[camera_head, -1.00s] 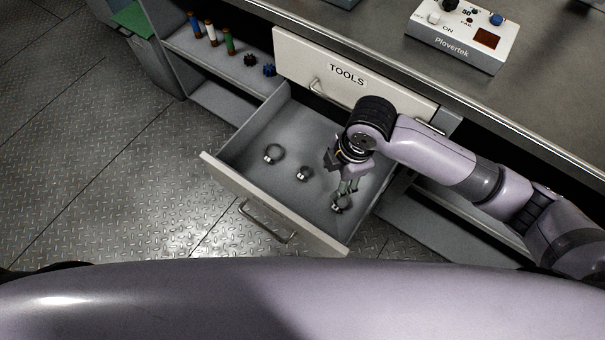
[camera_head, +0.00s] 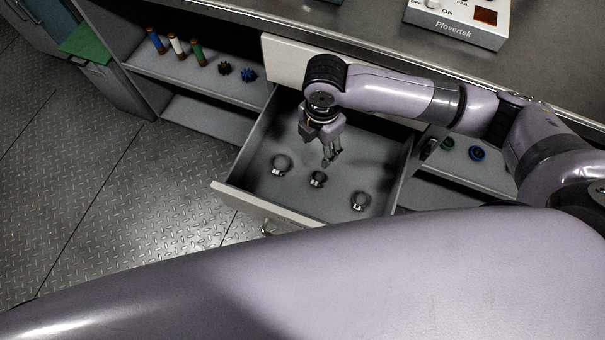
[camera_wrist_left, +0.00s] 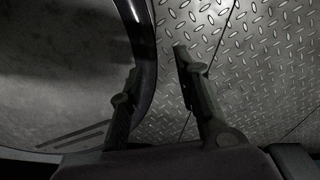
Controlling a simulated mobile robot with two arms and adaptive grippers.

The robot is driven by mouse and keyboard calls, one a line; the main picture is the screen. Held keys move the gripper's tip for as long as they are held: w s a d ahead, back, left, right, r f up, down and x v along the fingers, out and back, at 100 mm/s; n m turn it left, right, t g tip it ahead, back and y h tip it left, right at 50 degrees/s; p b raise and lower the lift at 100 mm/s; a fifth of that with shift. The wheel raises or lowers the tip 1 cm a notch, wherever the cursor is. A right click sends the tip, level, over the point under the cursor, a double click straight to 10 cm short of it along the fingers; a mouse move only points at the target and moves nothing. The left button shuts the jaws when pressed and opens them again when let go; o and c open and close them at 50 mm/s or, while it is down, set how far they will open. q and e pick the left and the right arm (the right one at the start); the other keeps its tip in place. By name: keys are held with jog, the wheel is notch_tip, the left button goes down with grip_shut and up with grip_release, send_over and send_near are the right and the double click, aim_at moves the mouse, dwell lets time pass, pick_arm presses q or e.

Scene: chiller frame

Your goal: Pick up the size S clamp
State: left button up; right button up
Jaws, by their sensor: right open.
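Three silvery ring-shaped clamps lie apart on the floor of the open drawer (camera_head: 265,142) in the head view. The left clamp (camera_head: 281,165) looks largest, the middle clamp (camera_head: 317,179) looks smallest, and the right clamp (camera_head: 360,201) lies nearer the drawer's right side. No size marks can be read. My right gripper (camera_head: 332,160) is open and empty, pointing down just behind the middle clamp and apart from it as seen here. My left gripper (camera_wrist_left: 157,64) shows in the left wrist view with its fingers apart and nothing between them.
The drawer walls surround the clamps. Coloured bottles (camera_head: 176,44) and dark and blue knobbed parts (camera_head: 248,75) stand on the left shelf. Green and blue rings (camera_head: 477,153) lie on the right shelf. A Plovertek box (camera_head: 455,24) sits on the counter above.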

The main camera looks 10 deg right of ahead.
send_near(317, 179)
jog(key=shift+a+f+b, duration=0.15)
jog(key=shift+f+b, duration=0.3)
jog(key=shift+f, duration=0.55)
notch_tip(317, 179, down, 5)
jog(key=shift+r, duration=0.1)
pick_arm(q)
jog(key=shift+s+d+f, duration=0.3)
jog(key=shift+d+f, duration=0.25)
pick_arm(e)
jog(key=shift+c, duration=0.3)
jog(key=shift+d, duration=0.2)
jog(key=c, duration=0.9)
jog(key=shift+o, duration=0.2)
pick_arm(q)
jog(key=shift+d, duration=0.1)
pick_arm(e)
jog(key=shift+r, duration=0.1)
